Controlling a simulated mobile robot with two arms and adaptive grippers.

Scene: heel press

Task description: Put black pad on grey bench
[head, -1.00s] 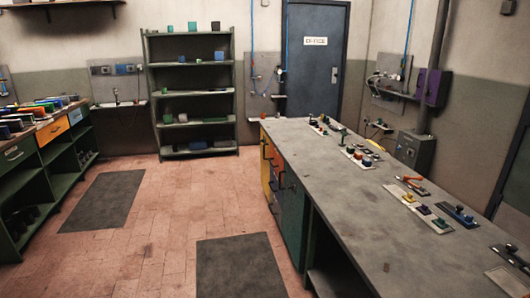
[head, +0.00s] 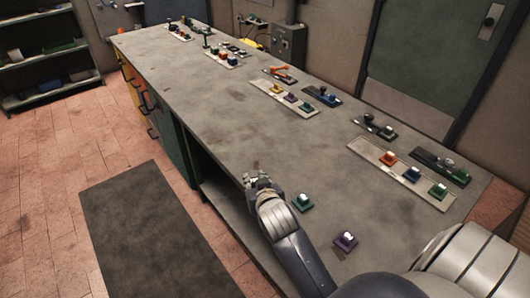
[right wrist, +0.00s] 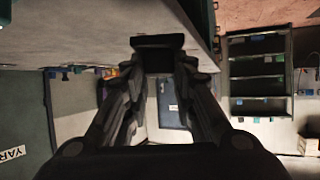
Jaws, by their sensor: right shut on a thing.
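The black pad (right wrist: 158,50) shows in the right wrist view as a dark block between my fingertips. My right gripper (head: 262,183) is shut on it; the gripper's two fingers also show in the right wrist view (right wrist: 158,65). In the head view the gripper is over the near long edge of the grey bench (head: 225,115), and the pad is too small and dark to make out there. I cannot tell whether the pad touches the bench. My left gripper is not in view.
A green-based button block (head: 303,202) and a purple one (head: 345,241) sit close to my right arm. Trays with coloured knobs (head: 400,173) line the far side. The bench middle is clear. A dark floor mat (head: 150,230) lies at left.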

